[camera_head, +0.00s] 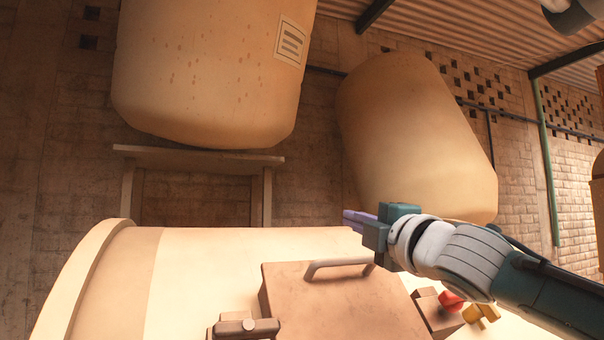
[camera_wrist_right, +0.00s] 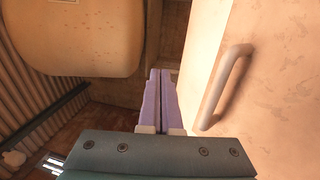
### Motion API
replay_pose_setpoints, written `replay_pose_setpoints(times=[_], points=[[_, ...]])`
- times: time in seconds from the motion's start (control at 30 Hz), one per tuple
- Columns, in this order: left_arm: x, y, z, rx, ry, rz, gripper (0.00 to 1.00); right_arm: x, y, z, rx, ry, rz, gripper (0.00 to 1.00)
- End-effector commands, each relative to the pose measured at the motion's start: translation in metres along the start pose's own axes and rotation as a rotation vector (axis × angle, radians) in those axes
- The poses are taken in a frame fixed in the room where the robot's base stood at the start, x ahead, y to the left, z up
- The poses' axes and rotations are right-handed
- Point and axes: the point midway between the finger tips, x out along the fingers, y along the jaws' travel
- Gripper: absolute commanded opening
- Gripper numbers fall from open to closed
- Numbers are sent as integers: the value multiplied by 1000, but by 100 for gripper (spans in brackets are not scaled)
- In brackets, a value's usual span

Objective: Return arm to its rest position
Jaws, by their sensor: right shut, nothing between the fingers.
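My right gripper (camera_head: 348,217) reaches in from the right in the head view, above the far edge of the pale rounded machine body. Its purple fingers also show in the right wrist view (camera_wrist_right: 160,95), pressed together with nothing between them. A brown box-like lid (camera_head: 345,305) with a bar handle (camera_head: 338,264) sits on the machine just below the gripper. In the right wrist view the handle (camera_wrist_right: 224,88) stands right of the fingers, apart from them. My left gripper is not in view.
A red knob (camera_head: 451,300) and a yellow part (camera_head: 480,313) sit on the machine under my right arm. A latch-like fitting (camera_head: 243,327) is at the lid's left. Large tan tanks (camera_head: 205,80) (camera_head: 415,140) stand behind, near a wooden stand (camera_head: 200,161).

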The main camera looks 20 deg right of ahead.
Motion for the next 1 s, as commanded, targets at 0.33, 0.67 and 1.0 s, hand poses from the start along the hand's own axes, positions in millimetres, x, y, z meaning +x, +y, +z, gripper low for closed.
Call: replay_pose_setpoints(times=[0.33,0.67,1.0], points=[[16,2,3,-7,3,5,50,-37,46,-1,-5,5,5,0],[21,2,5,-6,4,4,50,-50,67,-1,-1,4,4,0],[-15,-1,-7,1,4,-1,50,-104,-36,-39,391,-99,-340,0]])
